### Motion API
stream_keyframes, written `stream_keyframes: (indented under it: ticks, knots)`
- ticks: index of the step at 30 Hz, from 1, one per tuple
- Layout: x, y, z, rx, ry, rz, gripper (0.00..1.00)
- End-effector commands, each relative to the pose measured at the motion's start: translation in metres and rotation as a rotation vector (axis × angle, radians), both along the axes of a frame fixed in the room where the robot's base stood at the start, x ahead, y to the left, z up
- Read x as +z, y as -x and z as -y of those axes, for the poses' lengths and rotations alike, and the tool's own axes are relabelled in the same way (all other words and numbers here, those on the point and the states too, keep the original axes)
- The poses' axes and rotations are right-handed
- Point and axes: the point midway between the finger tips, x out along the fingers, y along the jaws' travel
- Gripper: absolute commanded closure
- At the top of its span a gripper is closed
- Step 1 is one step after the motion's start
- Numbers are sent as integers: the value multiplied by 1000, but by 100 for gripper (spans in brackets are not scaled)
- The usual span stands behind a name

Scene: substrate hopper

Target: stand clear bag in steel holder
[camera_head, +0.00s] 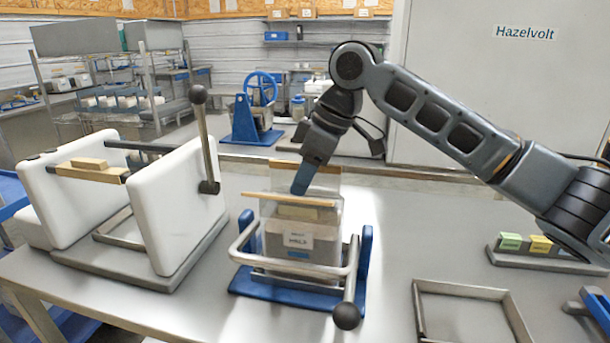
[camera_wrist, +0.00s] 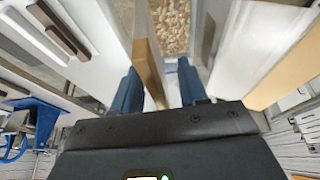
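A clear bag (camera_head: 331,207) stands upright in a blue-based clamp in the middle of the table, with a labelled grey block (camera_head: 296,243) at its lower front. A wooden strip (camera_head: 290,199) crosses near its top. My gripper (camera_head: 301,188) points down at the bag's top edge. In the wrist view its two blue fingers (camera_wrist: 160,91) are apart, with the wooden strip (camera_wrist: 147,68) running close to the left finger. Grainy brown material (camera_wrist: 171,25) shows beyond them. A rectangular steel frame (camera_head: 468,288), possibly the steel holder, lies at the right.
A white two-panel device (camera_head: 176,215) with an upright black-knobbed lever (camera_head: 207,140) stands at the left. The clamp's bent steel bar (camera_head: 349,283) ends in a black knob at the front. A rack with coloured blocks (camera_head: 540,243) is at the right.

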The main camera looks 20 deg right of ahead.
Motion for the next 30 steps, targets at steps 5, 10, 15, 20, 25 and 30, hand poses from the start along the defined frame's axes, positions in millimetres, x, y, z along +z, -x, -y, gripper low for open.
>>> stream_keyframes:
  ticks: [5,10,15,20,25,30]
  knots:
    - [-3,1,0,0,2,-5,57]
    - [5,2,2,-1,1,-2,57]
    - [29,8,10,0,0,-1,57]
    - [53,13,18,1,2,0,57]
    - [68,17,23,0,0,-1,57]
    - [71,18,24,0,0,-1,57]
